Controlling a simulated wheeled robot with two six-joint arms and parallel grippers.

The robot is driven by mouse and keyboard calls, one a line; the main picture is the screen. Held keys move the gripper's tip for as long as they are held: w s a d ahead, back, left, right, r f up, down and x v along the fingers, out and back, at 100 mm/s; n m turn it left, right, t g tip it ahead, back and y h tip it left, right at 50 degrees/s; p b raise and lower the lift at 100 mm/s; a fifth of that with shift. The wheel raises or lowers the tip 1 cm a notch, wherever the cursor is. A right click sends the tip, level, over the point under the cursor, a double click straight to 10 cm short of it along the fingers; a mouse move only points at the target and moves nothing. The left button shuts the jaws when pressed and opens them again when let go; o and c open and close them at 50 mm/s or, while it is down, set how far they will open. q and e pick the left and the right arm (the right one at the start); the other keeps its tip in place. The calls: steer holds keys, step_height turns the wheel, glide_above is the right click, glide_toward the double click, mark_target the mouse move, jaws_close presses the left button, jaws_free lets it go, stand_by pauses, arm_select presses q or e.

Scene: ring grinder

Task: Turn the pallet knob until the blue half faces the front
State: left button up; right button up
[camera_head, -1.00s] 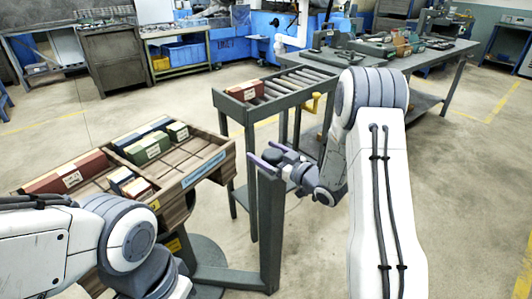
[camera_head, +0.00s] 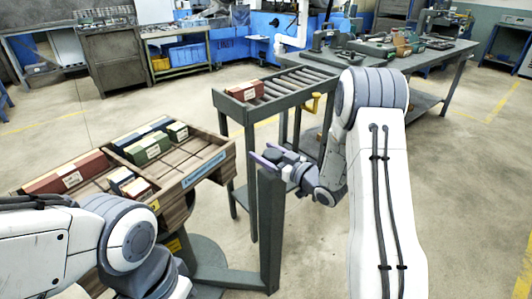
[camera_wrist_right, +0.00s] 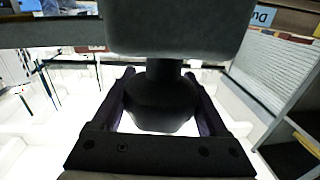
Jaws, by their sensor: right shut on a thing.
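The pallet (camera_head: 205,185) is a wooden tray with dividers and a blue label on its side, at lower left in the head view. It holds red, green and dark boxes. In the right wrist view the dark, faceted knob (camera_wrist_right: 160,100) is between the two fingers. My left arm shows at lower left, but its gripper is out of view. I cannot tell a blue half on the knob.
A roller conveyor (camera_head: 285,88) with a red box (camera_head: 244,90) stands behind the post. A grey workbench (camera_head: 440,65) with tools is at the back right. Open floor lies in front of it on the right.

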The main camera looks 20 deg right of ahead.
mark_target(281, 161)
stand_by(0.7)
steer(key=o, duration=1.3)
steer(key=shift+c, duration=0.2)
steer(key=shift+s+d, duration=0.1)
steer(key=v, duration=1)
steer(key=shift+s, duration=0.15)
